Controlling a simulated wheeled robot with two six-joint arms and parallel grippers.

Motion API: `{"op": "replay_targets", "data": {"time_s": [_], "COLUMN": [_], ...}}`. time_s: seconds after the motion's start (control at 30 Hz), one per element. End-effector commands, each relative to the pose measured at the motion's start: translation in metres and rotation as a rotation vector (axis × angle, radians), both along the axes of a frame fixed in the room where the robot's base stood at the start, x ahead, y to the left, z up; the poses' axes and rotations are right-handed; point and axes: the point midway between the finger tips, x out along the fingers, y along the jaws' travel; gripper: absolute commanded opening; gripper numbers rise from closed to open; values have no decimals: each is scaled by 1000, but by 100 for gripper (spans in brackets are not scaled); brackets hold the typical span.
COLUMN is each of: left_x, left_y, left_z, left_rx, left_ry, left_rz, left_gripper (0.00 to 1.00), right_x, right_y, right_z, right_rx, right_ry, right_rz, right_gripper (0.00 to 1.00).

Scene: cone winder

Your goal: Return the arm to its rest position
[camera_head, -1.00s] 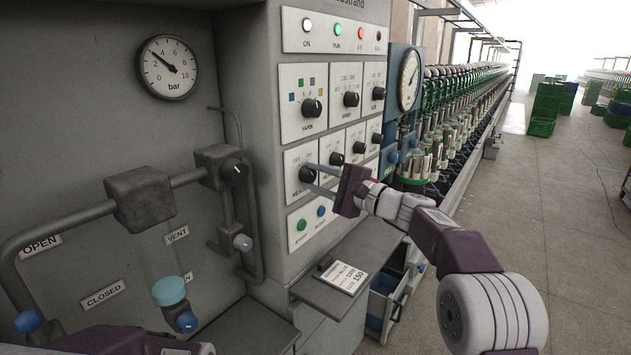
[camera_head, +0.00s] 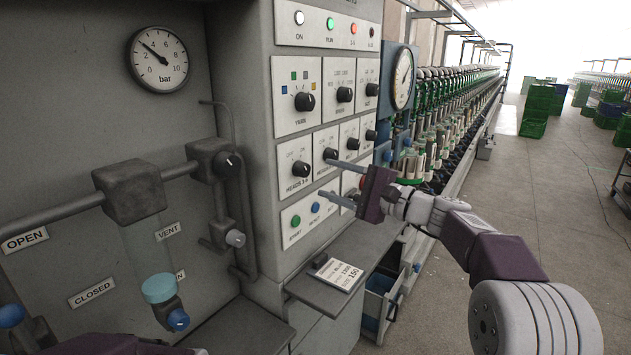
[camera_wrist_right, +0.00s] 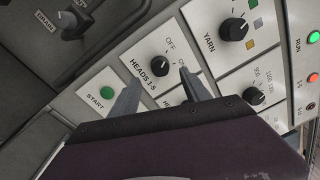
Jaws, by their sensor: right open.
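My right gripper (camera_head: 326,178) is open and empty in front of the lower part of the control panel. Its two fingers point left toward the panel, right of the HEADS 1-5 knob (camera_head: 300,168) and apart from it. In the right wrist view, the open fingers (camera_wrist_right: 160,75) show in front of the panel, with the HEADS 1-5 knob (camera_wrist_right: 162,64) visible between and beyond them. My right arm reaches in from the lower right. Of my left arm only a part shows at the bottom left edge; its gripper is out of the picture.
A small shelf (camera_head: 315,288) with a card (camera_head: 338,274) juts out below the panel. Left are a pressure gauge (camera_head: 158,59), a pipe and a clear vessel (camera_head: 149,248). The winder row (camera_head: 440,130) runs back beside a free aisle floor (camera_head: 540,215).

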Motion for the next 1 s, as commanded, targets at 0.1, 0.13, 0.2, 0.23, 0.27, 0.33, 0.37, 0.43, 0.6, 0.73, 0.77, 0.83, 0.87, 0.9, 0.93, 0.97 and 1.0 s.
{"op": "replay_targets", "data": {"time_s": [0.1, 0.13, 0.2, 0.23, 0.27, 0.33, 0.37, 0.43, 0.6, 0.73, 0.77, 0.83, 0.87, 0.9, 0.93, 0.97, 1.0], "left_x": [0, 0, 0, 0, 0, 0, 0, 0, 0, 0, 0, 0, 0, 0, 0, 0, 0], "left_y": [0, 0, 0, 0, 0, 0, 0, 0, 0, 0, 0, 0, 0, 0, 0, 0, 0], "left_z": [-4, -5, -5, -4, -4, -4, -4, -4, 28, 52, 56, 64, 67, 71, 74, 77, 79], "left_rx": [0, 0, 0, 0, 0, 0, 0, 0, 0, 0, 0, 0, 0, 0, 0, 0, 0], "left_ry": [0, 0, 0, 0, 0, 0, 0, 0, 0, -1, -1, 0, 0, 0, 0, 0, 0], "left_rz": [0, 0, 0, 0, 0, 0, 0, 0, 0, 0, 0, 0, 0, 0, 0, 0, 0], "left_gripper": [36, 36, 36, 36, 36, 36, 36, 36, 36, 36, 36, 36, 36, 36, 36, 36, 36], "right_x": [-9, -10, -12, -12, -12, -12, -12, -12, -33, -84, -97, -130, -146, -168, -186, -204, -228], "right_y": [-12, -14, -15, -16, -16, -15, -15, -15, 15, 46, 46, 41, 35, 26, 16, 5, -12], "right_z": [-1, -1, -1, 0, 0, 0, 0, 0, 46, -33, -55, -107, -128, -156, -176, -195, -219], "right_rx": [-1, -1, 0, 0, -1, -1, -1, -1, -6, -259, -331, -510, -590, -703, -790, -879, -998], "right_ry": [-1, -1, -1, -1, 0, 0, 0, -1, -22, 163, 201, 281, 310, 344, 363, 381, 392], "right_rz": [-1, -1, 1, 1, 1, 1, 1, 2, 56, 143, 156, 197, 216, 248, 274, 304, 349], "right_gripper": [55, 55, 55, 55, 55, 55, 55, 55, 55, 55, 55, 55, 55, 55, 55, 55, 55]}}
